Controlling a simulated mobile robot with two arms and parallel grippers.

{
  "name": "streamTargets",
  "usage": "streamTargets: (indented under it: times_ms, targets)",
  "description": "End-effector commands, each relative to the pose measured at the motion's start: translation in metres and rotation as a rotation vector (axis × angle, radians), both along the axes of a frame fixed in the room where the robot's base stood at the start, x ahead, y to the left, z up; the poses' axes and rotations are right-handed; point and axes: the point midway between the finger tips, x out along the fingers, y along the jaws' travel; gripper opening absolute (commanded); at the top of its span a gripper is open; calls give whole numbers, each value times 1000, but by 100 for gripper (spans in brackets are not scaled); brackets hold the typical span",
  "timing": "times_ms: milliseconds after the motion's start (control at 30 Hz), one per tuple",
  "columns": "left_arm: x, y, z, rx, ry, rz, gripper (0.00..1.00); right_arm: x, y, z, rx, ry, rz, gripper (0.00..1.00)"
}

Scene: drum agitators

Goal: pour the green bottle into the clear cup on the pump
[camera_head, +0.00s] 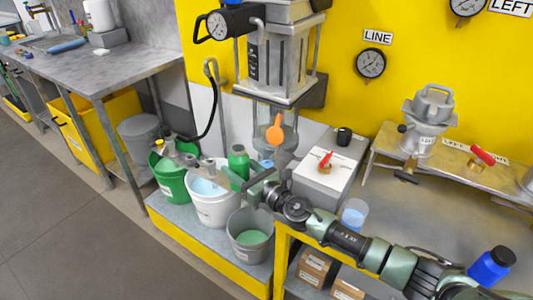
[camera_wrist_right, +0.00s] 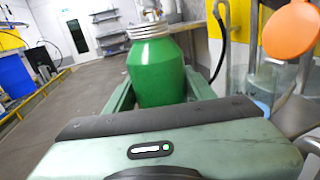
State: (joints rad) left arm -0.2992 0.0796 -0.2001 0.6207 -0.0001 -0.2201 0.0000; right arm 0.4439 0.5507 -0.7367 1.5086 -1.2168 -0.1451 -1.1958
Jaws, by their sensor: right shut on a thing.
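The green bottle (camera_head: 238,160) is upright between the fingers of my right gripper (camera_head: 250,186), beside the white bucket and above the grey bucket. In the right wrist view the bottle (camera_wrist_right: 157,72) has a ribbed pale neck and sits between both fingers, shut on it. A clear cup (camera_head: 354,213) with bluish contents stands on the bench, right of the white box and behind my right arm. A clear vessel (camera_head: 262,118) hangs under the grey machine, partly hidden by an orange disc; I cannot tell which is the task's cup. My left gripper is out of view.
The white bucket (camera_head: 213,210), grey bucket (camera_head: 249,247) and green bucket (camera_head: 170,185) stand on the low step. A white box (camera_head: 328,178) with a red-handled valve stands on the bench. A blue bottle (camera_head: 491,267) is at lower right. The floor at left is clear.

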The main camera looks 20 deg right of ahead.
Motion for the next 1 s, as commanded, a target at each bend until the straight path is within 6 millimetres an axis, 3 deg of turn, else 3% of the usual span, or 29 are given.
streamTargets:
  times_ms: [667,1000]
  targets:
    - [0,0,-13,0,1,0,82,4,-10,6,300,113,0,0]
    - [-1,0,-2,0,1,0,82,7,-18,26,457,174,0,0]
